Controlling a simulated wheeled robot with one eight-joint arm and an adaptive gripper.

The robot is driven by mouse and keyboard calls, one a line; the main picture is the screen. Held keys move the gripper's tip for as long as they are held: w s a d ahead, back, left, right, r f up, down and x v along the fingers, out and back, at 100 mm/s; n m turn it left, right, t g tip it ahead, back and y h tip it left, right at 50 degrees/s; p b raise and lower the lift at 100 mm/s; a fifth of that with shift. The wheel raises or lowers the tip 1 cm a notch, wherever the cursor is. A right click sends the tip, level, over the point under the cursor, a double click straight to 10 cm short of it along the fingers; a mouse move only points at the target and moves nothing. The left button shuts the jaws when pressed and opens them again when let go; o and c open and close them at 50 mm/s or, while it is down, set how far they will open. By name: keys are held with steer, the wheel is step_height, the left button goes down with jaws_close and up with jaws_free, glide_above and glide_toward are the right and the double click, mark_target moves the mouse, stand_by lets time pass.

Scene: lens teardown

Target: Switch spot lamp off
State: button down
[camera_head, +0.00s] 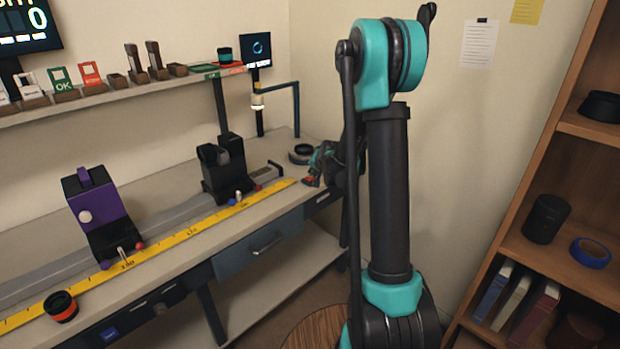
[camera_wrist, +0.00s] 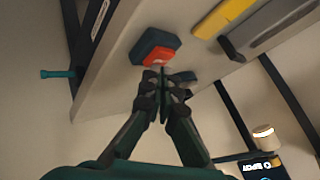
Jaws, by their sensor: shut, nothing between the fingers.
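A dark box with a red-orange switch (camera_wrist: 157,52) sits on the bench top in the wrist view. My gripper (camera_wrist: 168,76) is shut and empty, its fingertips right at the edge of the switch; I cannot tell whether they touch. In the head view my gripper (camera_head: 313,180) is at the bench's far right end, where a bit of red shows beside it. The spot lamp (camera_head: 257,101) hangs from a blue bracket behind the bench and also shows in the wrist view (camera_wrist: 264,133). Its end looks pale and bright, seemingly lit.
A round dark ring part (camera_head: 301,154) lies just behind my gripper. A yellow ruler (camera_head: 190,231) runs along the bench front, with a black holder (camera_head: 222,170) and a purple one (camera_head: 97,210) behind it. A bookshelf (camera_head: 560,160) stands at the right.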

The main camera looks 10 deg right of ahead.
steer(key=shift+f, duration=0.25)
stand_by(0.4)
steer(key=shift+f, duration=0.2)
steer(key=shift+r, duration=0.4)
stand_by(0.4)
steer(key=shift+r, duration=3)
